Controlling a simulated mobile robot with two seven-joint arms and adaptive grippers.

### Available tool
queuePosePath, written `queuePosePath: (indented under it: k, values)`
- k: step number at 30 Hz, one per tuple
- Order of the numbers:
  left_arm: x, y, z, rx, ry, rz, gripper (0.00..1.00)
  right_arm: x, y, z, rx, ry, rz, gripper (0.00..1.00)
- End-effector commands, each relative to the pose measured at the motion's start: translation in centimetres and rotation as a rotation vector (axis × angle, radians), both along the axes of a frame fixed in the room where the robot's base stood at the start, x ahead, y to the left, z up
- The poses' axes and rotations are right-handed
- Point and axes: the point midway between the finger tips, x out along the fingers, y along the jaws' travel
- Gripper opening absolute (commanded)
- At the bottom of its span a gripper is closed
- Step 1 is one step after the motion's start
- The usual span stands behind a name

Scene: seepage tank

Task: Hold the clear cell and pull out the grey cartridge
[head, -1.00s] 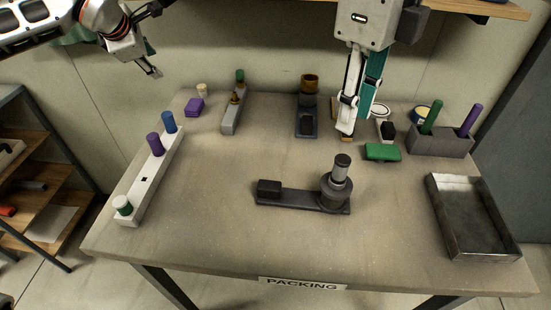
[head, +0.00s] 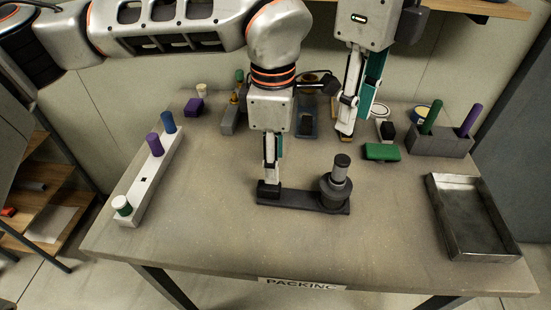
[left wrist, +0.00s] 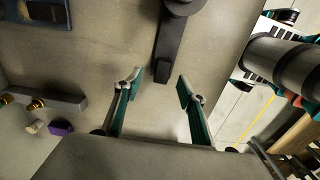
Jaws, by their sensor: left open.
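A grey cylinder with a dark cap (head: 341,171), seemingly the grey cartridge, stands upright in a dark round holder (head: 333,196) at the right end of a flat dark bar (head: 299,199). Nothing looks plainly clear, so I cannot single out the cell. A black block sits at the bar's left end. My left gripper (head: 270,182) is over that block, pointing down and hiding part of it. In the left wrist view the gripper (left wrist: 160,82) is open and empty, with the bar's block end (left wrist: 166,72) between its fingertips. My right gripper (head: 345,133) hangs at the back of the table.
A white rack (head: 150,180) with capped vials stands left. An empty metal tray (head: 483,252) lies right. A grey block (head: 440,146) with green and purple rods and a green box (head: 382,152) stand at back right. The table's front is clear.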

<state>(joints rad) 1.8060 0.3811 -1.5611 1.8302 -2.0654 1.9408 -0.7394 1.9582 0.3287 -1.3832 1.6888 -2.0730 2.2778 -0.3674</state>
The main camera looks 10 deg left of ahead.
Motion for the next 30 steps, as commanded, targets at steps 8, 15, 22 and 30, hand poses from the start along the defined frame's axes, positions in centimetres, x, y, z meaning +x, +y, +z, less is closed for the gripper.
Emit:
queuePosePath:
  k: [8, 15, 22, 30]
  values:
    - [-0.8, -0.4, -2.4, 0.006, 0.019, -0.012, 0.40, 0.0, 0.0, 0.0, 0.000, 0.000, 0.000, 0.28]
    - [-0.8, -0.4, -5.9, 0.004, 0.017, -0.011, 0.40, 0.0, 0.0, 0.0, 0.000, 0.000, 0.000, 0.28]
    - [-0.7, -0.3, -7.6, 0.005, 0.014, -0.010, 0.40, 0.0, 0.0, 0.0, 0.000, 0.000, 0.000, 0.28]
    - [-0.7, -0.3, -7.8, 0.005, 0.013, -0.010, 0.40, 0.0, 0.0, 0.0, 0.000, 0.000, 0.000, 0.28]
